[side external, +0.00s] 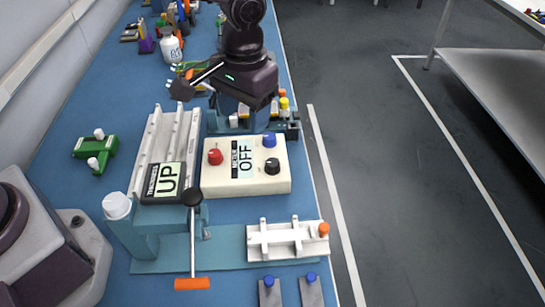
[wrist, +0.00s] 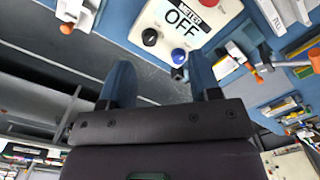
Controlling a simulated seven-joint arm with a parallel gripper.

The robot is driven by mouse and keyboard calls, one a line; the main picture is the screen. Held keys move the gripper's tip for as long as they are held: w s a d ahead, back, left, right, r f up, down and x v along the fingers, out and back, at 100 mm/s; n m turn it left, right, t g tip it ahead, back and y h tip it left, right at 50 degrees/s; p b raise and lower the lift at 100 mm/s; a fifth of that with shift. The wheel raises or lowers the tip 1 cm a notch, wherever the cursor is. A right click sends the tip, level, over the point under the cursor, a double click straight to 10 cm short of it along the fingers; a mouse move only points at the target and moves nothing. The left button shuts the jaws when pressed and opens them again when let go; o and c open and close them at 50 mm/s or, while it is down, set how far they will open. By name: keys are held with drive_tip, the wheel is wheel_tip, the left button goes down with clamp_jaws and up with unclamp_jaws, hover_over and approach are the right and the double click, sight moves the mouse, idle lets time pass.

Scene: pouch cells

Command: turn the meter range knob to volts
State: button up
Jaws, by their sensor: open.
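The meter (side external: 222,185) is a cream box on the blue bench. Its label panel (side external: 245,158) reads METER and OFF. It carries a red knob (side external: 215,157), a blue knob (side external: 270,139) and a black knob (side external: 272,166). I cannot tell which of them is the range knob, and no pointer marks are readable. My gripper (wrist: 162,72) is open and empty, with two blue fingers. It is at the far side of the meter, apart from the knobs. In the wrist view the black knob (wrist: 149,37) and blue knob (wrist: 178,57) show just beyond the fingertips.
Left of the meter is a white railed fixture with an UP sign (side external: 166,181). In front are an orange-ended lever (side external: 192,283) and a white clamp tray (side external: 285,249). A green part (side external: 97,150) lies at the left. The bench edge is close on the meter's right.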

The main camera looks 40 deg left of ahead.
sight(272, 162)
drive_tip(key=w+d+f+n, duration=0.2)
drive_tip(key=w+d+n, duration=0.1)
drive_tip(key=w, duration=0.1)
drive_tip(key=shift+t, duration=0.3)
drive_tip(key=f, duration=1.1)
drive_tip(key=shift+w+a+f, duration=0.1)
drive_tip(key=shift+a+f, duration=0.15)
drive_tip(key=shift+f, duration=0.15)
drive_tip(key=c, duration=0.9)
